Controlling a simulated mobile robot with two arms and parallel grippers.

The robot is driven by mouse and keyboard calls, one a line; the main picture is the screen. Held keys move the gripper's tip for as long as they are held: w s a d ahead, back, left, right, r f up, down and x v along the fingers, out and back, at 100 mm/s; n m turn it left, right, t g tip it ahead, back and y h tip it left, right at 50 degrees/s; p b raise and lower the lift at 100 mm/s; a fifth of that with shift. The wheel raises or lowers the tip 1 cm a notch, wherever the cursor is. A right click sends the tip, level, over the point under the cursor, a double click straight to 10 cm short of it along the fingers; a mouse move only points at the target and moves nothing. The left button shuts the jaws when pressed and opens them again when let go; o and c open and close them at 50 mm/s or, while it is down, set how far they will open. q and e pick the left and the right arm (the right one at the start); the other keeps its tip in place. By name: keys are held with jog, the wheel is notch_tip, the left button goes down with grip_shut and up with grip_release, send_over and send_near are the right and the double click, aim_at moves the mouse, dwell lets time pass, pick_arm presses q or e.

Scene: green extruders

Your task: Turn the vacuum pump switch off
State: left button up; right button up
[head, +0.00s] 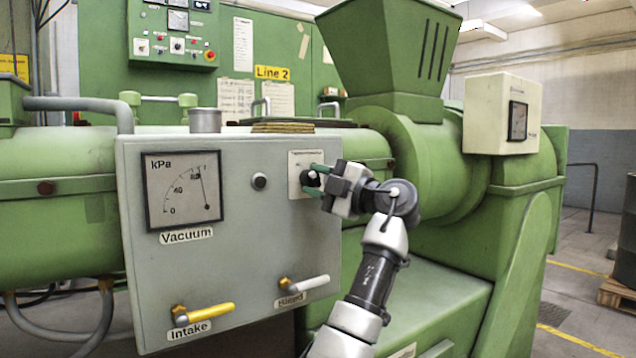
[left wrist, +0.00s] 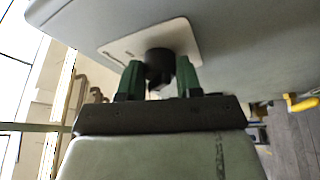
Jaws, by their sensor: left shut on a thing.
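The vacuum pump switch is a black rotary knob (head: 308,179) on a small white plate (head: 296,160) at the right end of the grey panel. In the left wrist view the knob (left wrist: 160,61) stands out from its white plate (left wrist: 182,37). My left gripper (head: 314,180) is at the plate with its green fingertips on either side of the knob, shut on it. In the left wrist view the fingers (left wrist: 160,82) flank the knob. The knob's pointer is partly hidden, so its setting cannot be read. My right gripper is not in view.
The grey panel (head: 240,240) also carries a vacuum gauge (head: 184,188), a round black button (head: 259,181), a yellow intake handle (head: 205,312) and a white bleed handle (head: 305,285). A green extruder with a hopper (head: 388,50) stands behind and to the right.

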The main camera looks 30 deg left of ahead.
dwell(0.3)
pick_arm(q)
jog(key=o, duration=0.9)
jog(key=d, duration=0.3)
jog(key=d+f, duration=0.1)
jog(key=d, duration=0.3)
jog(key=d+f, duration=0.1)
jog(key=d, duration=0.2)
jog(key=shift+s+d, duration=0.15)
jog(key=shift+d, duration=0.2)
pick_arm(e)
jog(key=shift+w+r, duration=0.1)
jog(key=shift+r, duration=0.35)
